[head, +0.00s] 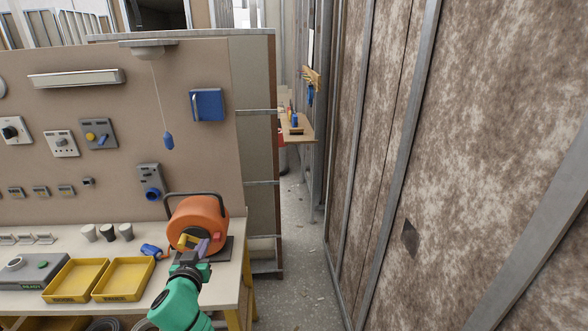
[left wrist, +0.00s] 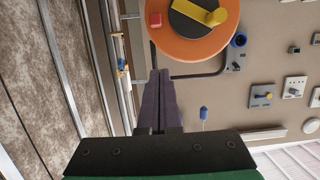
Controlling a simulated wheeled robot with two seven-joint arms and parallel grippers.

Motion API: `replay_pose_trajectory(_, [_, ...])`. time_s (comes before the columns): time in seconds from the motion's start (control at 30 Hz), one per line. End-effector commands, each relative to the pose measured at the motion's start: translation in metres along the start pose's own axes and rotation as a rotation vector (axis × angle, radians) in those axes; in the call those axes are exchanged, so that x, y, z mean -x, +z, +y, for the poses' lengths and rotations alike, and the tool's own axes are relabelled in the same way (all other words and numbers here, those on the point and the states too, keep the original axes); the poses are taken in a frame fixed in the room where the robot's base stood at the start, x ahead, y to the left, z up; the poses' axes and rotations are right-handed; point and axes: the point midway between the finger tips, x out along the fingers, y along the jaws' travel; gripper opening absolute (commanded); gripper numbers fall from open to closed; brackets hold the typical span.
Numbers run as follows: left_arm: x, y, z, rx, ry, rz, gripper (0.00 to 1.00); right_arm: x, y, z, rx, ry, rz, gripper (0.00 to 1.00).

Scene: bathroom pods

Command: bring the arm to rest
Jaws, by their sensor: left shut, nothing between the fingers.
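My left arm comes up from the bottom of the head view, and its gripper (head: 198,249) is in front of an orange reel (head: 199,222) on the bench. In the left wrist view the two dark fingers (left wrist: 160,95) lie together with nothing between them. The orange reel (left wrist: 190,42) with its yellow handle shows just beyond the fingertips; I cannot tell whether they touch it. My right gripper is not in view.
The bench (head: 222,291) holds two yellow trays (head: 122,298), several cups and a blue-and-orange tool (head: 152,251). A panel (head: 110,130) with switches and a pull cord stands behind. A brown wall (head: 470,150) stands at right; a narrow grey floor aisle (head: 300,240) is open between.

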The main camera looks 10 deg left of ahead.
Motion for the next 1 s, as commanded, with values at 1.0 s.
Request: replay_pose_trajectory(1.0, [0.171, 0.283, 0.057, -0.392, 0.364, -1.03, 0.0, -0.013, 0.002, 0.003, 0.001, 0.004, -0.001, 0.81])
